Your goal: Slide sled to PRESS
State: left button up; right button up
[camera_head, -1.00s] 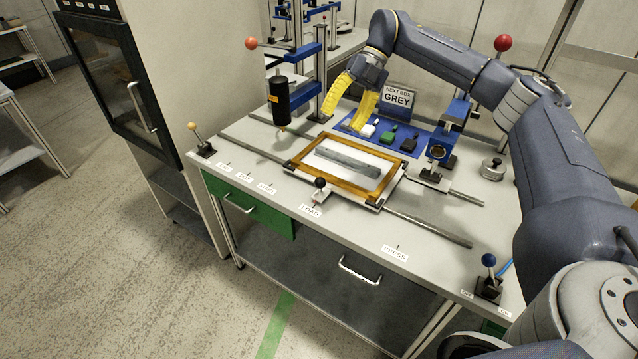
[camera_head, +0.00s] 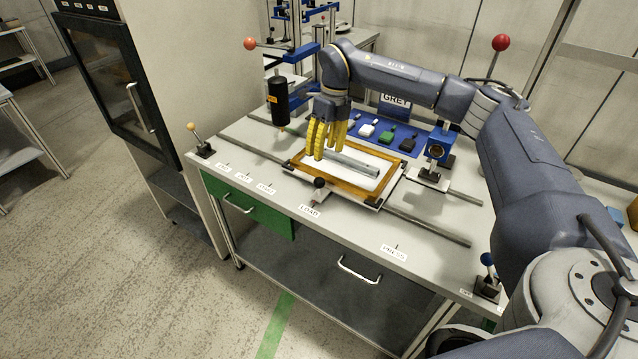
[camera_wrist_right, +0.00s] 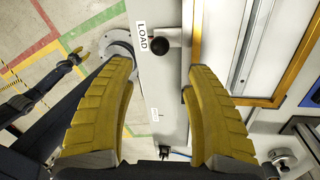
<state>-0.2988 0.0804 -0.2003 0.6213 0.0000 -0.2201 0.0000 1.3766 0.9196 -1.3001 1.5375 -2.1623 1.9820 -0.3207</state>
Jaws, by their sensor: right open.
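The sled (camera_head: 375,202) is a flat plate with an amber frame (camera_head: 309,178) on it and a long grey bar (camera_head: 353,163) lying on white inside. It is at the LOAD label (camera_head: 309,211), with a black knob (camera_head: 319,183) at its front edge. The knob also shows in the wrist view (camera_wrist_right: 159,46). The PRESS label (camera_head: 394,252) is farther right on the table front. My right gripper (camera_head: 326,156) is open, pointing down over the sled's front left part. In the wrist view its yellow fingers (camera_wrist_right: 163,63) are apart, with the knob just beyond the gap between their tips.
Rails (camera_head: 428,228) run left and right under the sled. A blue press stand (camera_head: 438,150) is to its right. A blue mat (camera_head: 372,134) with small blocks lies behind. A black cylinder (camera_head: 278,100) hangs at left. A blue-knobbed lever (camera_head: 487,260) stands at the right front corner.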

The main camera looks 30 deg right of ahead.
aim_at(320, 178)
jog(key=f, duration=0.3)
jog(key=a+f, duration=0.1)
jog(key=f, duration=0.3)
jog(key=a+f, duration=0.1)
jog(key=f, duration=0.3)
jog(key=shift+s+a+f, duration=0.1)
jog(key=shift+s+f, duration=0.1)
jog(key=shift+s, duration=0.1)
grip_shut()
